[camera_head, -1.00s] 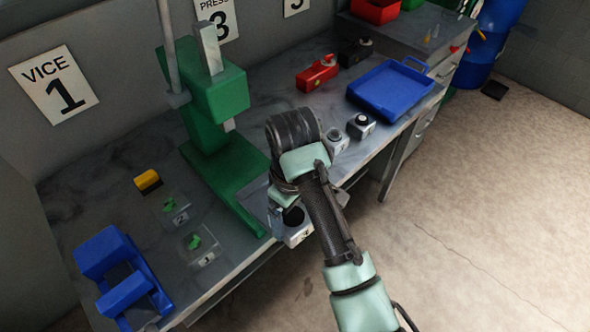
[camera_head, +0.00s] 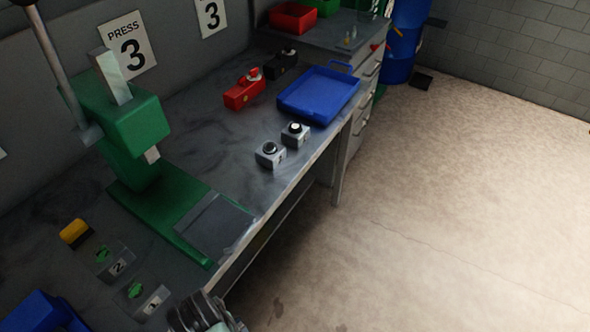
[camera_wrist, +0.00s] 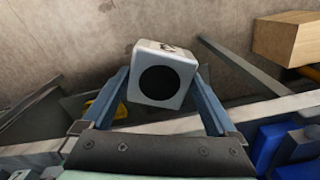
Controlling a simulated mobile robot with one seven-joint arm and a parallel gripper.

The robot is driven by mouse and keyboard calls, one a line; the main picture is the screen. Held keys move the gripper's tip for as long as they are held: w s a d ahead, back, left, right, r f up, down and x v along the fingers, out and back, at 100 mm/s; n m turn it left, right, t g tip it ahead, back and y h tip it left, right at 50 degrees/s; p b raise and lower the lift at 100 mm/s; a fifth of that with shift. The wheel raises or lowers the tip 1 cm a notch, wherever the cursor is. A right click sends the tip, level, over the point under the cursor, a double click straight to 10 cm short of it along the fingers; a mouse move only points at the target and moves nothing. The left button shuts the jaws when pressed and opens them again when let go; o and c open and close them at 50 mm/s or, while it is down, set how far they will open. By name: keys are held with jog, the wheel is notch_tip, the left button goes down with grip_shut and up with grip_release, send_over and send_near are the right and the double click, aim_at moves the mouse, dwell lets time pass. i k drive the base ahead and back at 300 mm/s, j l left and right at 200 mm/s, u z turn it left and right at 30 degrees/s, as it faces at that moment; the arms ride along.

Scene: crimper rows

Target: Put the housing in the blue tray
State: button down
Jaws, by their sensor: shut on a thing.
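The housing (camera_wrist: 162,76) is a white cube-like block with a large round black opening in one face. In the wrist view my gripper (camera_wrist: 160,82) is shut on it, with one finger along each side. Neither the fingertips nor the held block can be seen in the head view. The blue tray (camera_head: 318,96) lies on the far part of the bench in the head view and looks empty. The held block is not over it.
Two grey blocks with dark round tops, one nearer (camera_head: 270,155) and one farther (camera_head: 296,136), stand before the tray. A red tool (camera_head: 243,93) lies left of it. A green press (camera_head: 140,125) stands at left. Open floor (camera_head: 450,220) lies right of the bench.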

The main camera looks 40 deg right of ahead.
aim_at(320, 97)
jog(key=i+l, duration=0.1)
jog(key=l, duration=0.4)
jog(key=i+l, duration=0.1)
jog(key=l, duration=0.35)
jog(key=i+l, duration=0.1)
jog(key=l, duration=0.4)
jog(key=i+l, duration=0.1)
jog(key=l, duration=0.35)
jog(key=i+l, duration=0.1)
jog(key=l, duration=0.4)
jog(key=i+l, duration=0.1)
jog(key=l, duration=0.35)
jog(key=i+l, duration=0.1)
jog(key=l, duration=0.4)
jog(key=i+u, duration=0.05)
